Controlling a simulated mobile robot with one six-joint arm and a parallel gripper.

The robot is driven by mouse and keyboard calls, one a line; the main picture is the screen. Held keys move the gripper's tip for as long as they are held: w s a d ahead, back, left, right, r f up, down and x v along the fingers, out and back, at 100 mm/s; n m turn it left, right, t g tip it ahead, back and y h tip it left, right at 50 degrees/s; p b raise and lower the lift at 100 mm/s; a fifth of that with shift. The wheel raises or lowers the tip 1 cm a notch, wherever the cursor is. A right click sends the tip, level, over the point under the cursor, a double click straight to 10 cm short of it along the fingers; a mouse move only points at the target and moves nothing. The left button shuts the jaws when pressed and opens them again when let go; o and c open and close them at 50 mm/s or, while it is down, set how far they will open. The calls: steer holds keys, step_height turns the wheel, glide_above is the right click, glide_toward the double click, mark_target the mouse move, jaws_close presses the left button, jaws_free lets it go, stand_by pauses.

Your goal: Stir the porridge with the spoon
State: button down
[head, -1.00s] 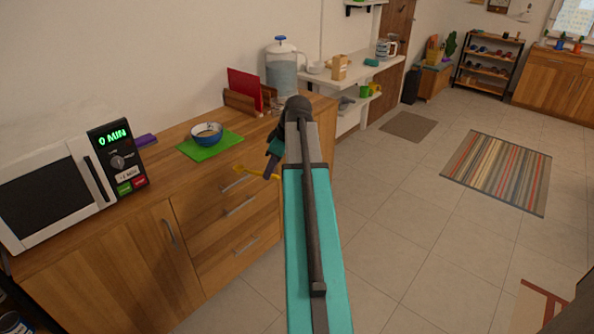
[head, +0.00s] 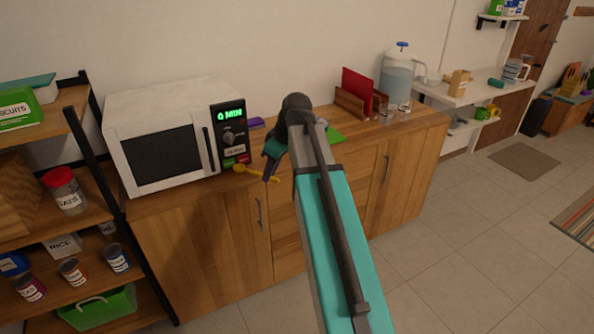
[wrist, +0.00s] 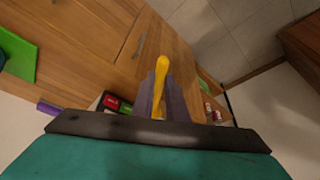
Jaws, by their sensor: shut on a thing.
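My gripper (head: 269,176) is shut on a yellow spoon (head: 252,172) in front of the wooden counter's face, just right of and below the microwave. In the wrist view the spoon (wrist: 162,72) sticks out from between the grey fingers of my gripper (wrist: 159,90). The green mat (head: 335,134) shows only in part in the head view, behind my arm. It also shows at the left in the wrist view (wrist: 20,62). The porridge bowl is hidden in the head view. A sliver of blue at the wrist view's left edge may be its rim.
A white microwave (head: 160,150) reading 0 MIN stands on the counter. A shelf (head: 85,225) with jars and tins is at the left. A red book in a wooden rack (head: 352,100) and a water dispenser (head: 397,78) stand at the right.

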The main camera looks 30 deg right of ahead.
steer(key=a+r+m+t+h, duration=0.1)
steer(key=a+m, duration=0.5)
steer(key=a, duration=0.7)
steer(key=shift+w+a+r+m+h, duration=0.3)
steer(key=shift+w+r+m+h, duration=0.1)
steer(key=shift+r+h, duration=0.3)
steer(key=shift+a, duration=0.2)
